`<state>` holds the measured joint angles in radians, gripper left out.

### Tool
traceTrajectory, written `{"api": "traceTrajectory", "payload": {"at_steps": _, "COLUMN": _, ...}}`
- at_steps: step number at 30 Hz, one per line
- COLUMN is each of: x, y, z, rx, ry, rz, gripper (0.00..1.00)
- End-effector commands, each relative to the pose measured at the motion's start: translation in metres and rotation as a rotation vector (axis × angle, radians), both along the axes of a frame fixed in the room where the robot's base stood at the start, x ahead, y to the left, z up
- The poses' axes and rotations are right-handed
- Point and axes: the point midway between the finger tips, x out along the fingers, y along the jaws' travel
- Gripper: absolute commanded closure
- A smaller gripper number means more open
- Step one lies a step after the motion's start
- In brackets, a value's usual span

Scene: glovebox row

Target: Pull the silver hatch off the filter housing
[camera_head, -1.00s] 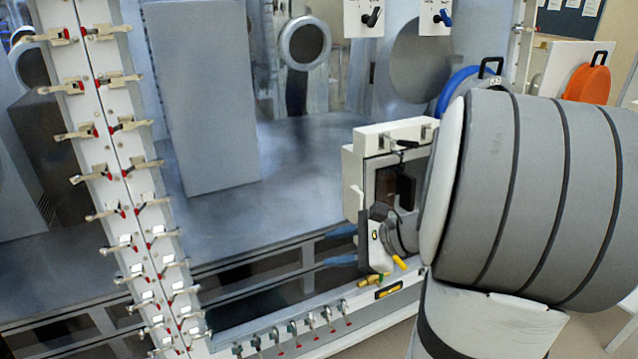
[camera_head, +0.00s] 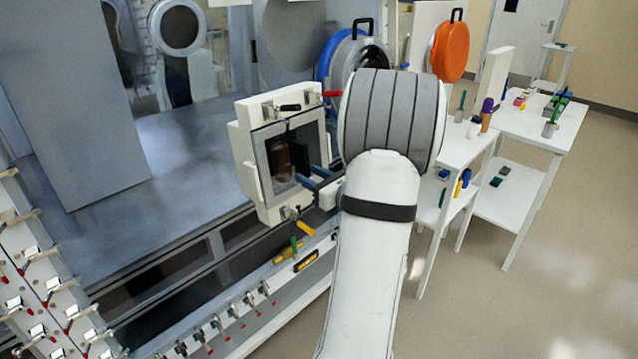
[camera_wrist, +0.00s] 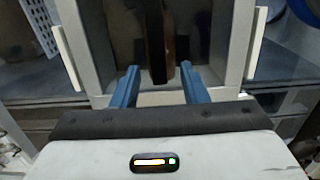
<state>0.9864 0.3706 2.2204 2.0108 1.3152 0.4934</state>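The filter housing (camera_head: 240,145) is a white box standing at the front of the glovebox row. A silver-grey square frame surrounds its dark face, which I take for the silver hatch (camera_head: 263,165); I cannot tell whether the dark part is reflective or recessed. A dark brown upright bar (camera_wrist: 157,55) stands out in its middle, like a handle. My gripper (camera_head: 314,178) is just right of this face, its blue fingers pointing at it. In the wrist view my gripper (camera_wrist: 160,88) is open, with the bar between and beyond the fingertips. No contact is visible.
A red-handled clamp (camera_head: 331,94) and a black-handled one (camera_head: 290,107) sit on the housing's top edge. A yellow-handled one (camera_head: 305,228) is below. A blue-rimmed round port (camera_head: 328,65) is behind. White side tables (camera_head: 545,125) stand right, with free floor beyond.

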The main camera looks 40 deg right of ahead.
Motion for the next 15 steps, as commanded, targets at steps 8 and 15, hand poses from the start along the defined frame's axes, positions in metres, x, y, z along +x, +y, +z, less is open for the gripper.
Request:
{"api": "traceTrajectory", "payload": {"at_steps": 8, "x": 0.0148, "y": 0.0013, "z": 0.0001, "rx": 0.0, "ry": 0.0, "rz": 0.0, "gripper": 0.6}}
{"api": "traceTrajectory", "payload": {"at_steps": 15, "x": 0.0146, "y": 0.0011, "z": -0.0001, "rx": 0.0, "ry": 0.0, "rz": -0.001, "gripper": 0.64}}
